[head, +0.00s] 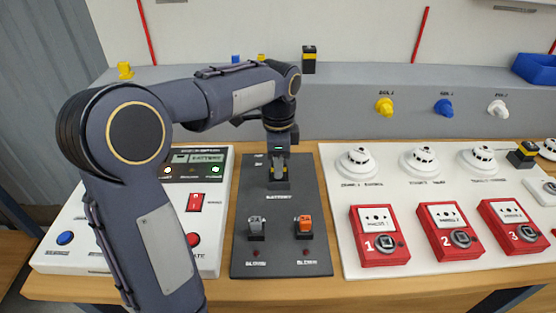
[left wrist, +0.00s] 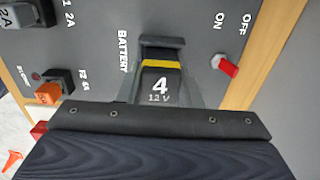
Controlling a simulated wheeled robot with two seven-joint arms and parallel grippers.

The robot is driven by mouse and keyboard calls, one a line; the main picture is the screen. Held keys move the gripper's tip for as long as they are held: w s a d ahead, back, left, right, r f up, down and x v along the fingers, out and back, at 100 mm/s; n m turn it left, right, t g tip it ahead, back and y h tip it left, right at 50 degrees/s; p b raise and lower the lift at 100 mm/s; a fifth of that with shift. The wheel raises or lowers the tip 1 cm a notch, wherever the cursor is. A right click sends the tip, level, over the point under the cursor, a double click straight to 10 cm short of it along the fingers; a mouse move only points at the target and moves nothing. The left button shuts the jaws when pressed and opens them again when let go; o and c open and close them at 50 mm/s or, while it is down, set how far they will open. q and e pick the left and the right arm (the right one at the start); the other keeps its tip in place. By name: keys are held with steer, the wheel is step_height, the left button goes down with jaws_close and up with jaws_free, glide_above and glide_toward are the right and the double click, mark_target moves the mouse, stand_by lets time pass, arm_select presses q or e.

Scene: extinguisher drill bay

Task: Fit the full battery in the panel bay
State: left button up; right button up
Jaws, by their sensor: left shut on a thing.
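My left gripper (head: 279,164) reaches down over the dark grey panel (head: 316,205) and is shut on a black battery with a yellow band. In the left wrist view the battery (left wrist: 160,86) shows "4" and "12 V" and sits between the fingers. The battery bay (left wrist: 162,42), a dark raised frame beside the word BATTERY, shows just beyond the battery's end. In the head view the battery is at the bay, mostly hidden by the gripper. I cannot tell how deep it sits. My right gripper is not in view.
The panel holds a grey fuse (head: 256,225), an orange fuse (head: 304,224) and a red ON/OFF switch (left wrist: 228,66). Similar black-and-yellow blocks stand on the back ledge (head: 309,59) and at the right (head: 522,154). Red call points (head: 378,235) and white detectors (head: 358,163) fill the right board.

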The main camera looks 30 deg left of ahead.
arm_select(q)
steer(key=shift+f, duration=0.4)
steer(key=o, duration=1.3)
steer(key=shift+c, duration=0.2)
steer(key=shift+o, duration=0.3)
steer(key=shift+o, duration=1.3)
steer(key=shift+r, duration=0.1)
steer(key=shift+r+p, duration=3.35)
steer(key=shift+r, duration=0.15)
